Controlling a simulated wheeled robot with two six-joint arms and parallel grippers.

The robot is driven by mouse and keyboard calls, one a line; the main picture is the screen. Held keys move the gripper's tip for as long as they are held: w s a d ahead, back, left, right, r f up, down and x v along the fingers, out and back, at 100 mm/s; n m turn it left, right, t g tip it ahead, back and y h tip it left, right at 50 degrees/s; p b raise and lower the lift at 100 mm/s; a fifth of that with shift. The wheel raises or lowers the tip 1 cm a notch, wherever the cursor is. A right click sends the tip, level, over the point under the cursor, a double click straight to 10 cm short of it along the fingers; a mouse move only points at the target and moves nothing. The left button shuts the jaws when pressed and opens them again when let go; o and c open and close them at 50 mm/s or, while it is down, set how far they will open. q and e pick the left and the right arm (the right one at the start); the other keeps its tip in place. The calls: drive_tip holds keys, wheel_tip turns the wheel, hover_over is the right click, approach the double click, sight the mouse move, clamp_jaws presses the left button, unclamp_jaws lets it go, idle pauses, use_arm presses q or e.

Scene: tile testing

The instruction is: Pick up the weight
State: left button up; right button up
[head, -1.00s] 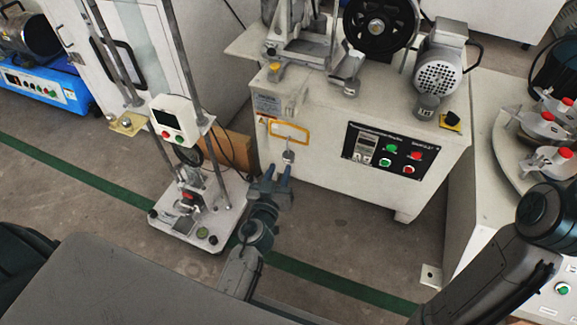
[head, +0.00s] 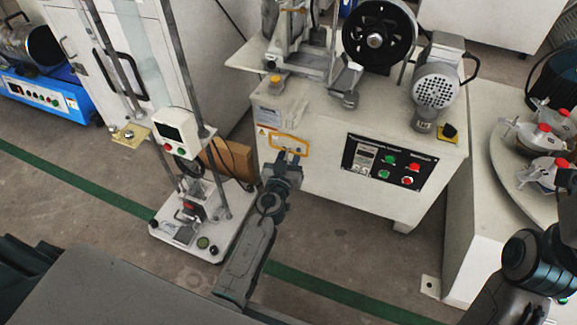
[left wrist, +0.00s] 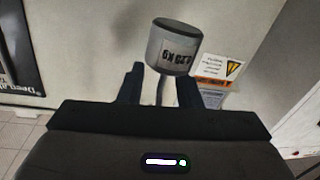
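The weight (left wrist: 175,46) is a grey cylinder with a dark end and a white label, upside down in the left wrist view. A thin stem (left wrist: 160,90) runs from it between my left gripper's fingers. My left gripper (left wrist: 160,86) is open, its two dark fingers on either side of the stem with gaps.
A test stand (head: 205,215) with posts and a display box (head: 176,132) stands left of my left arm. A control panel (head: 388,162) is to the right on the machine.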

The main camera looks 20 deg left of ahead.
use_arm(q)
clamp_jaws()
drive_tip(key=shift+r, duration=0.15)
idle(0.4)
